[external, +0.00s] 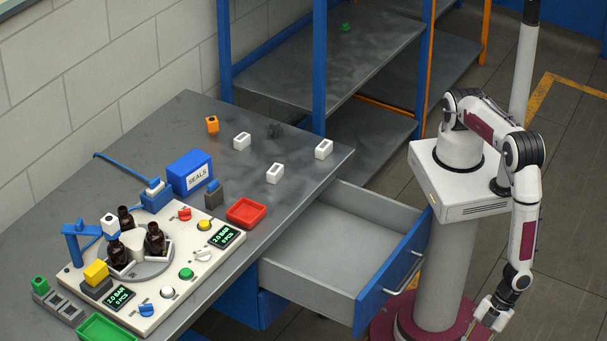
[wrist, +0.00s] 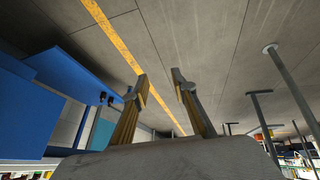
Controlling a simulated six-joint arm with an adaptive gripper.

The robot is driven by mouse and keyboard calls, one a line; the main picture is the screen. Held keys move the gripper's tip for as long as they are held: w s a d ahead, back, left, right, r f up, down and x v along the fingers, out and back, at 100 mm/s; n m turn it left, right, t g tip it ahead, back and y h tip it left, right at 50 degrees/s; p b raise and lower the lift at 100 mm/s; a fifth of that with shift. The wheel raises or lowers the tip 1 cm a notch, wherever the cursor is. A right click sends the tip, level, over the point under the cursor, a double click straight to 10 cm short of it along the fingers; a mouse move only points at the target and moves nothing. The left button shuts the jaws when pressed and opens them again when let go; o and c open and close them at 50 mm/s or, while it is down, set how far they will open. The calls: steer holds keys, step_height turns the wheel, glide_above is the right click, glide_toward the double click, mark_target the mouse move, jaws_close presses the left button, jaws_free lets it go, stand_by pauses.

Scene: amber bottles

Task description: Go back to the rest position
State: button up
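My gripper (external: 484,322) hangs low at the bottom right in the external view, below my arm's base and away from the table. In the wrist view my gripper (wrist: 160,82) has its two fingers apart with nothing between them, and floor shows beyond. Amber bottles (external: 155,239) stand around a round holder on the white panel (external: 217,262) at the left of the table. One bottle is partly hidden under a blue and white part. The gripper touches none of them.
An open drawer (external: 335,240) juts from the grey table (external: 165,135) toward my base. A blue SEALS box (external: 189,172), a red tray (external: 246,212), a green tray (external: 104,329) and several white blocks (external: 275,173) are on the table. Blue-framed shelves (external: 335,50) stand behind. Floor around the gripper looks clear.

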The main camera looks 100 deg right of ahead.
step_height(320, 180, up, 14)
steer(key=w+a+g+y, duration=0.1)
steer(key=w+g+y, duration=0.1)
steer(key=g, duration=0.3)
steer(key=w+d+r+g, duration=0.2)
steer(key=w+d+r, duration=0.2)
steer(key=d+r, duration=0.75)
steer(key=w+d+r+m+t+h, duration=0.1)
steer(key=d+r, duration=0.6)
steer(key=d, duration=0.7)
steer(key=w+d+r+m+t+h, duration=0.1)
steer(key=d+r+m+t+h, duration=0.1)
steer(key=d+r, duration=0.6)
steer(key=d+r+m+t+h, duration=0.1)
steer(key=d+r+m+t, duration=0.3)
steer(key=d, duration=1.8)
step_height(320, 180, up, 4)
steer(key=shift+w+r+m, duration=0.1)
steer(key=shift+w+m, duration=0.3)
steer(key=shift+m, duration=0.1)
